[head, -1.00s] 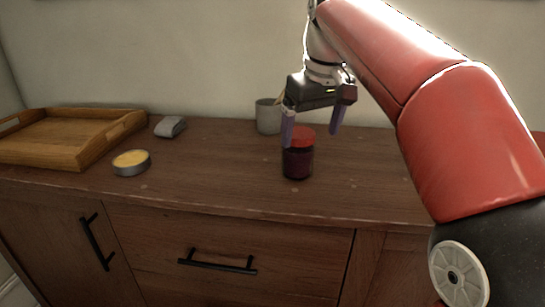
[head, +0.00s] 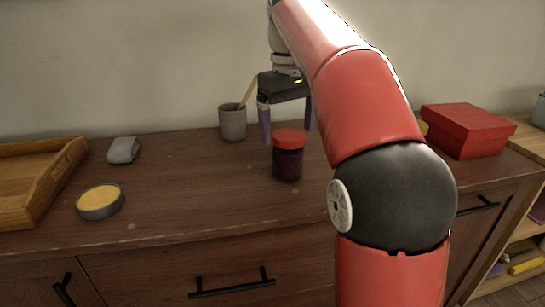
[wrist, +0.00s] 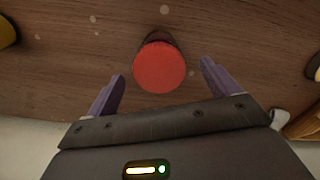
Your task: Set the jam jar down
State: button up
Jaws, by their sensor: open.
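The jam jar (head: 288,160), dark with a red lid, stands upright on the wooden sideboard (head: 190,190). My gripper (head: 287,130) is open, with its two purple fingers apart, behind and slightly above the jar in the head view. In the wrist view the jar's red lid (wrist: 160,68) lies just beyond the fingertips, between their lines, and the open gripper (wrist: 162,80) does not appear to touch it.
A grey cup (head: 232,124) with a wooden stick stands behind left. A tin with a yellow top (head: 100,200), a grey object (head: 123,150) and a wooden tray (head: 55,180) are left. A red box (head: 466,130) is right. Sideboard left of the jar is clear.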

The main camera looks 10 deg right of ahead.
aim_at(288, 155)
notch_tip(288, 155, down, 8)
jog(key=shift+d+r+b, duration=0.1)
jog(key=shift+r+b, duration=0.1)
jog(key=shift+b, duration=0.8)
jog(key=c, duration=1.4)
jog(key=shift+r, duration=0.15)
jog(key=shift+c, duration=0.2)
